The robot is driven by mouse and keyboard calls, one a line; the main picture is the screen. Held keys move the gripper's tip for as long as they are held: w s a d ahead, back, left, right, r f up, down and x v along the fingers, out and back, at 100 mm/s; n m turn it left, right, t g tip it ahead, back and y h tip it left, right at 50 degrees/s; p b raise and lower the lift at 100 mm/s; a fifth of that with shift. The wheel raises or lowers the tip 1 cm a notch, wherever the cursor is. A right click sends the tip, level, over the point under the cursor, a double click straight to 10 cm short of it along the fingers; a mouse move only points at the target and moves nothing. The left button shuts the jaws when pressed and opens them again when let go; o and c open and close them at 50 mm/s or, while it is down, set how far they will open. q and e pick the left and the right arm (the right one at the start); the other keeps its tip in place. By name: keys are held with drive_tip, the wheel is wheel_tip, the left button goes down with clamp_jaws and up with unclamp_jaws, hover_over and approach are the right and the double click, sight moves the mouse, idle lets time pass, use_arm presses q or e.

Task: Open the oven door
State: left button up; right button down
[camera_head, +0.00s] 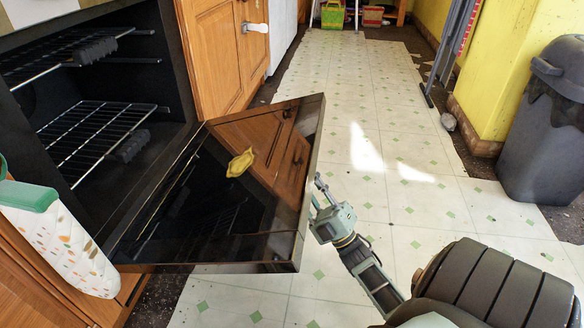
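The oven (160,40) stands at the left with its dark cavity exposed. Its door (215,215) hangs well open, tilted down and outward, with the glossy inner face turned up. My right gripper (318,192) is beside the door's outer right edge, with its fingers close to that edge. Part of the fingers is hidden by the door, so I cannot tell whether they touch it or how far they are closed. The door's handle is hidden from this side. My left gripper is not in view.
Wire racks (95,135) show inside the oven. A white spotted mitt-like item with a green top (62,235) hangs at the left. A grey bin (548,125) stands at the right. The tiled floor (385,130) between is mostly clear.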

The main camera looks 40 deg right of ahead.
sight(304, 165)
drive_tip(key=shift+a+f+b, duration=0.1)
drive_tip(key=shift+f+b, duration=1.1)
drive_tip(key=shift+f, duration=1.5)
drive_tip(key=c, duration=1.5)
unclamp_jaws()
drive_tip(key=shift+w, duration=0.15)
drive_tip(key=shift+r, duration=0.1)
wheel_tip(304, 165, up, 10)
drive_tip(key=shift+r, duration=0.1)
drive_tip(key=shift+a, duration=0.1)
